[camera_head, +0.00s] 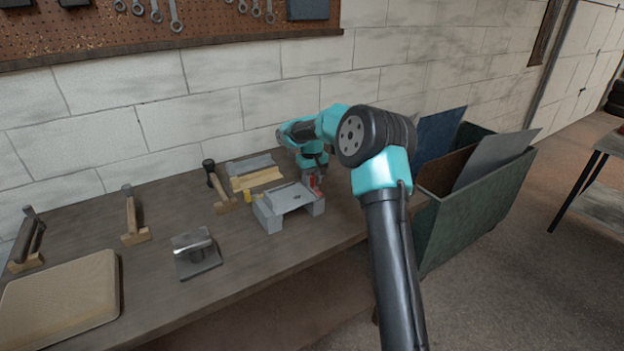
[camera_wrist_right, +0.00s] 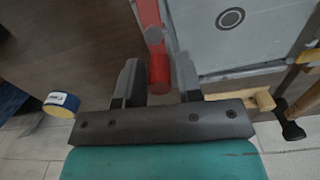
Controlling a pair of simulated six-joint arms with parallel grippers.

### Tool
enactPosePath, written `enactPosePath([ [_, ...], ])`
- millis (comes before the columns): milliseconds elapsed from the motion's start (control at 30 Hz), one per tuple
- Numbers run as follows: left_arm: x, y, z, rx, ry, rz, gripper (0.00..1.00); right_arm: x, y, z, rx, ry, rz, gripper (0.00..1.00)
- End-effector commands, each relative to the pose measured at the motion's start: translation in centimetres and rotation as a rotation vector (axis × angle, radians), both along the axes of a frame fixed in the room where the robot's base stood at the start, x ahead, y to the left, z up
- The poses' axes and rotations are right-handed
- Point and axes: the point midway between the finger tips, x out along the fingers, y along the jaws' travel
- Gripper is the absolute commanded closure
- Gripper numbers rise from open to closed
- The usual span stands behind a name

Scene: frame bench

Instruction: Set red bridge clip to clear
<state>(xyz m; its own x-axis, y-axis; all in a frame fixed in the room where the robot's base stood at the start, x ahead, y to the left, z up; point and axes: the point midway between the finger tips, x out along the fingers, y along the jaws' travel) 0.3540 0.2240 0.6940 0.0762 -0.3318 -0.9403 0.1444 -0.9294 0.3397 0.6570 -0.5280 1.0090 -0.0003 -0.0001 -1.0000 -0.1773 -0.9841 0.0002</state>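The red bridge clip (camera_head: 315,184) is at the right side of a grey bridge-shaped fixture (camera_head: 268,218) on the bench. In the right wrist view, a red bar with a round red knob (camera_wrist_right: 159,70) runs beside the grey fixture (camera_wrist_right: 255,40), which has a dark ring mark on its top. My right gripper (camera_head: 312,174) reaches down over the clip. In the right wrist view, its fingers (camera_wrist_right: 159,82) stand on either side of the knob, with narrow gaps that suggest it is open around it. My left gripper is out of view. No "clear" label is readable.
A green bin of sheets (camera_head: 470,205) stands at the right. The bench between the tools is clear.

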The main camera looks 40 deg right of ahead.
Motion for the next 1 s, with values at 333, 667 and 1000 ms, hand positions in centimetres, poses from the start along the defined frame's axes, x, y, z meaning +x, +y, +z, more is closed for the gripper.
enactPosePath([
  [333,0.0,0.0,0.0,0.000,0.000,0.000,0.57,0.0,0.0,0.0,0.000,0.000,-0.001,0.54],
  [667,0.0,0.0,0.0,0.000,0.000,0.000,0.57,0.1,0.0,2.4,-0.001,-0.004,-0.001,0.54],
  [1000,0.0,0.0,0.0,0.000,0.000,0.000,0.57,0.1,0.0,8.7,-0.001,-0.004,-0.001,0.54],
])
